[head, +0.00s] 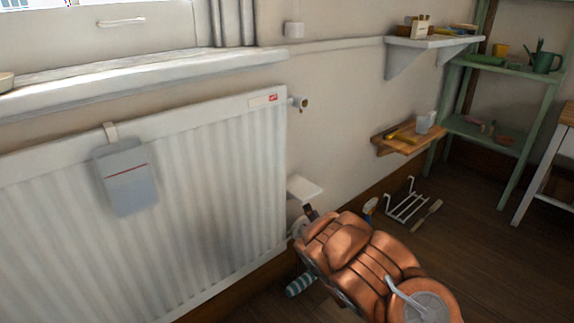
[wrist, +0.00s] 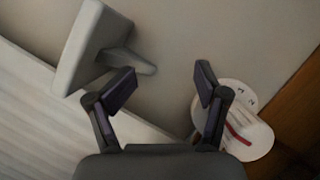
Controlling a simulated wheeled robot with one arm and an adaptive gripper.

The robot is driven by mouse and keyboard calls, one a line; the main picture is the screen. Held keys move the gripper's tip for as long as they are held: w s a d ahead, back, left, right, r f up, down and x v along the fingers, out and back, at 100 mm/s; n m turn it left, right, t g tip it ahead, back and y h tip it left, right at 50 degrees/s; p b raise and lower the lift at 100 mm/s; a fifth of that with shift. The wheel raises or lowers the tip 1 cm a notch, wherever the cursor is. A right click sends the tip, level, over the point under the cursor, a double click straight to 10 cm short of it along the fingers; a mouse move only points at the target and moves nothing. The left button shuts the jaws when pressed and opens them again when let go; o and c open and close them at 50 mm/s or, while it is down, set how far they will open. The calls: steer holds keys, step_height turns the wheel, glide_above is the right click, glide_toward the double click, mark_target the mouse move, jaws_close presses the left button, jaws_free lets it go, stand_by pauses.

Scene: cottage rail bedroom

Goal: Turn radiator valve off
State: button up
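The radiator valve (wrist: 250,138) shows in the wrist view as a round white dial with dark marks and a red stripe. It lies at the right, partly behind my right finger. My gripper (wrist: 163,86) is open and empty, its two fingers wide apart with bare wall showing between them. The dial is not between the fingertips. I cannot tell whether the right finger touches it. In the head view my gripper (head: 310,212) is low by the radiator's right end, and my arm hides most of that spot. The white ribbed radiator (head: 225,190) fills the left.
A small white wall shelf (head: 304,187) sits just above my gripper; it also shows in the wrist view (wrist: 85,50), close to the left finger. A metal rack (head: 405,205) and a brush lie on the floor to the right. A wooden wall shelf (head: 385,150) is farther right.

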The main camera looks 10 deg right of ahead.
steer(key=d+r+m+g+h+p, duration=0.2)
steer(key=d+r+m+h+p, duration=0.5)
steer(key=d+r+p, duration=0.45)
steer(key=s+d+r+m+g+h+p, duration=0.25)
steer(key=s+r+m+p, duration=0.2)
steer(key=r, duration=0.35)
steer(key=s+d+r+m+g+h+p, duration=0.1)
steer(key=s+d+r+m+g+p, duration=0.3)
steer(key=r, duration=0.3)
steer(key=s+a+r+m+g+y+p, duration=0.1)
steer(key=s+a+r+m+g+p, duration=0.3)
steer(key=s+r+p, duration=0.6)
steer(key=s+a+r+m+g+y+p, duration=0.2)
steer(key=s+r+p, duration=0.8)
steer(key=s, duration=1)
steer(key=s+a+r+m+g+y+p, duration=0.2)
steer(key=s+a+r+m+g+p, duration=0.4)
steer(key=s+r, duration=0.8)
steer(key=s+a+g+p, duration=0.1)
steer(key=a+p, duration=0.2)
steer(key=a, duration=0.1)
steer(key=shift+s+p, duration=0.15)
steer(key=shift+p, duration=0.25)
steer(key=shift+c, duration=0.2)
